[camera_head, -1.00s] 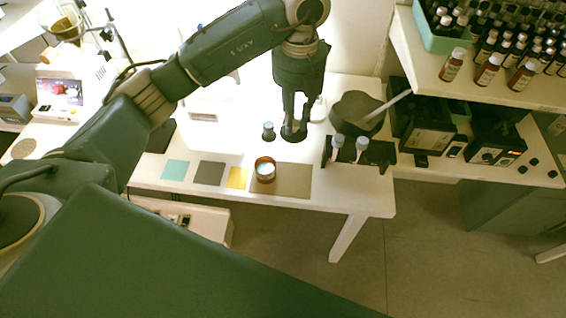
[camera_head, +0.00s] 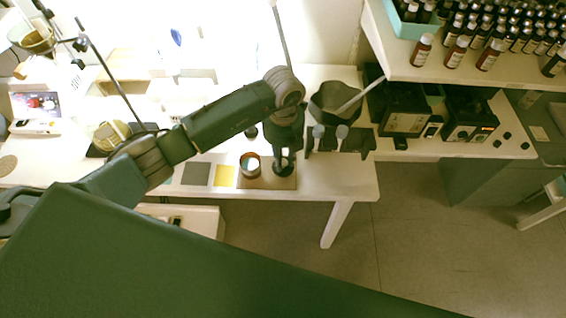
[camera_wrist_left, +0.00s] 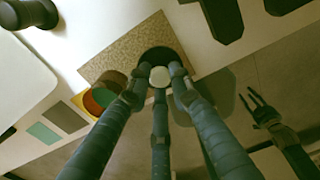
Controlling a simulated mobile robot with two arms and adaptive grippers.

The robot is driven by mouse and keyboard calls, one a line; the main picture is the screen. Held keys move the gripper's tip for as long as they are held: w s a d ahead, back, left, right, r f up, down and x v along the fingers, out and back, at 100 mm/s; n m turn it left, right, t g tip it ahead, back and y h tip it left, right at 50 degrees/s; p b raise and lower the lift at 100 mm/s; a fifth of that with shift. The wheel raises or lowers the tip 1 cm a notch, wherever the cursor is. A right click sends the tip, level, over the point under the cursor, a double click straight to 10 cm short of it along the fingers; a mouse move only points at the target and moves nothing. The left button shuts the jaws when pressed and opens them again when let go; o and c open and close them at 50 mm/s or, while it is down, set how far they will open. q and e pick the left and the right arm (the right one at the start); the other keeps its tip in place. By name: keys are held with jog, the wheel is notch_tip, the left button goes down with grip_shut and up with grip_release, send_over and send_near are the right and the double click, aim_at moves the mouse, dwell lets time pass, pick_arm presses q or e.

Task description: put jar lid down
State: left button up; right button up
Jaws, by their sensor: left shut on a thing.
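My left gripper (camera_head: 284,157) is shut on the jar lid (camera_head: 283,170), a dark round disc with a pale knob. In the left wrist view the gripper's fingers (camera_wrist_left: 160,85) close around the knob and the lid (camera_wrist_left: 158,55) shows beyond them. The lid is over the right part of the speckled tan mat (camera_head: 257,184); I cannot tell whether it touches the mat. My right gripper (camera_wrist_left: 255,108) shows only in the left wrist view, fingers apart and empty.
Yellow (camera_head: 225,176) and dark grey (camera_head: 196,174) squares lie left of the mat. A rack with pale-capped tubes (camera_head: 342,141) and a dark mortar (camera_head: 335,98) stand behind to the right. The table's front edge is close to the mat.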

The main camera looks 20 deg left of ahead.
aim_at(283, 162)
pick_arm(q)
notch_tip(283, 162, down, 3)
jog(key=shift+s+r, duration=0.1)
jog(key=shift+r, duration=0.1)
jog(key=shift+f, duration=0.25)
pick_arm(e)
jog(key=shift+d+r, duration=0.2)
jog(key=shift+d, duration=0.35)
jog(key=shift+d, duration=0.1)
pick_arm(q)
jog(key=shift+f, duration=0.2)
jog(key=o, duration=0.9)
pick_arm(e)
jog(key=shift+f, duration=0.1)
pick_arm(q)
jog(key=shift+r, duration=0.1)
